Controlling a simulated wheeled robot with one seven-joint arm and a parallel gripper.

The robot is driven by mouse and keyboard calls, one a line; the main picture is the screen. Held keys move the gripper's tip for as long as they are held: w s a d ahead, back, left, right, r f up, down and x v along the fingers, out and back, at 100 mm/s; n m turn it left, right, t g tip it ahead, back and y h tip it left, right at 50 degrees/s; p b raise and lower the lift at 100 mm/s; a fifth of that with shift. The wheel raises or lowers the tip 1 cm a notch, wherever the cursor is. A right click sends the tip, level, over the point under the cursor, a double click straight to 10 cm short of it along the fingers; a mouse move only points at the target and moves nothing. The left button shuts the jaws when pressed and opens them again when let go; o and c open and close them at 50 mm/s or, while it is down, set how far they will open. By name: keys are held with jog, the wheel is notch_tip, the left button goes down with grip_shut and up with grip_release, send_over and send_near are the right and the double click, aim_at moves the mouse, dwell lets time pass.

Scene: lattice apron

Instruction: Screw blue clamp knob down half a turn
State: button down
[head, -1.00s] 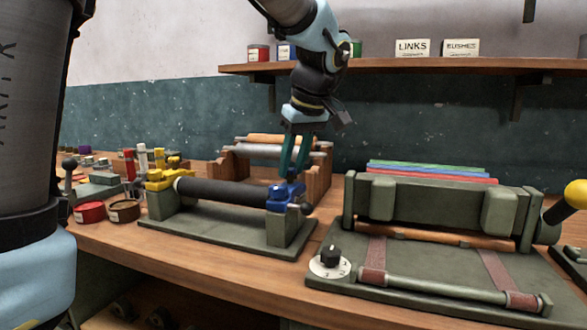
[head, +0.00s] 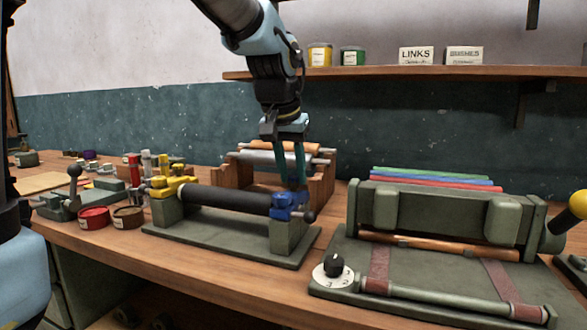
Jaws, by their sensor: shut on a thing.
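The blue clamp (head: 286,207) sits on the right-hand support of a green-grey stand and covers the right end of a black roller (head: 226,200). My gripper (head: 291,184) points down over the clamp from above. Its teal fingers reach the top of the clamp and are shut on the blue clamp knob, which is mostly hidden between the fingertips. A yellow clamp (head: 168,188) holds the roller's left end.
A wooden rack (head: 318,182) with rollers stands close behind my gripper. A shelf (head: 400,73) runs above.

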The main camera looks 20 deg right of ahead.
jog(key=m, duration=0.2)
jog(key=m+g, duration=0.1)
jog(key=m, duration=0.1)
jog(key=m+g+h+b, duration=0.1)
jog(key=m, duration=0.1)
jog(key=shift+w+a+f+m, duration=0.1)
jog(key=shift+w+a+m, duration=0.05)
jog(key=shift+w+m, duration=0.15)
jog(key=m+g, duration=0.1)
jog(key=m, duration=0.2)
jog(key=m+g+b, duration=0.1)
jog(key=m, duration=0.2)
jog(key=shift+w+g, duration=0.15)
jog(key=shift+g, duration=0.15)
jog(key=c, duration=0.6)
grip_release()
jog(key=v, duration=1.1)
jog(key=shift+a, duration=0.1)
